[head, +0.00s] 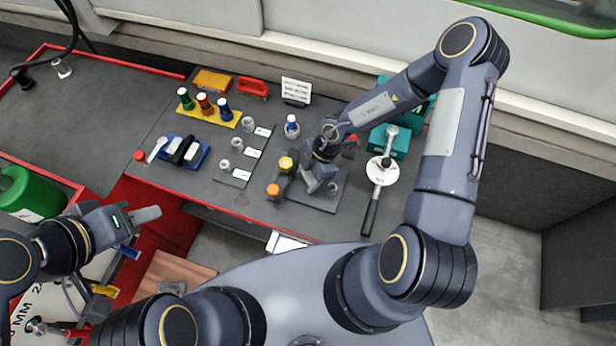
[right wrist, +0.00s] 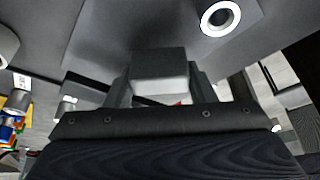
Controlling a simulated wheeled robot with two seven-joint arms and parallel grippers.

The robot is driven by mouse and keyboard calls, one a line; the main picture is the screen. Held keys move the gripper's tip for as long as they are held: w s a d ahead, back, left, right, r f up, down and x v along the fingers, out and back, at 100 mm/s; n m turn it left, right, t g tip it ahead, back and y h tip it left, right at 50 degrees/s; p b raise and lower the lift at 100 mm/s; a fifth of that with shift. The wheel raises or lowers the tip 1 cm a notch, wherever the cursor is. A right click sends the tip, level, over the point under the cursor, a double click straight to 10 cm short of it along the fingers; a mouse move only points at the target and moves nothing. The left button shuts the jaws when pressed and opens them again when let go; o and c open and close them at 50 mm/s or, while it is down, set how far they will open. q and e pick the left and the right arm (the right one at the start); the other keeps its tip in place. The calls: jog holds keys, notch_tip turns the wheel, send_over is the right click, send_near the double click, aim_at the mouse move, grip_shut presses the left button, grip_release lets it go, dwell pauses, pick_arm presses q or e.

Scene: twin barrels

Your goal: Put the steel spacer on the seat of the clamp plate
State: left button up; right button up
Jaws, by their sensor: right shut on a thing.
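The clamp plate (head: 312,203) is a dark grey plate near the bench's front edge, with a yellow knob (head: 286,163) and an orange knob (head: 273,190) on its left. My right gripper (head: 314,184) is low over the plate, shut on a grey piece (right wrist: 160,75); I cannot tell whether this is the steel spacer. A pale ring (head: 332,189) on the plate is just right of the gripper and shows in the right wrist view (right wrist: 220,18); I cannot tell if it is the seat. My left gripper (head: 148,214) is off the bench at left; its jaw gap is unclear.
Several small steel rings (head: 238,144) stand beside white label cards left of the plate. A yellow holder (head: 210,112) with coloured-topped pieces and a blue tray (head: 183,152) lie farther left. A black-handled tool (head: 371,210) and teal box (head: 390,141) are to the right.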

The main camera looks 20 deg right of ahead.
jog(key=shift+f, duration=0.8)
jog(key=shift+f, duration=0.15)
jog(key=o, duration=1.3)
jog(key=shift+o, duration=0.2)
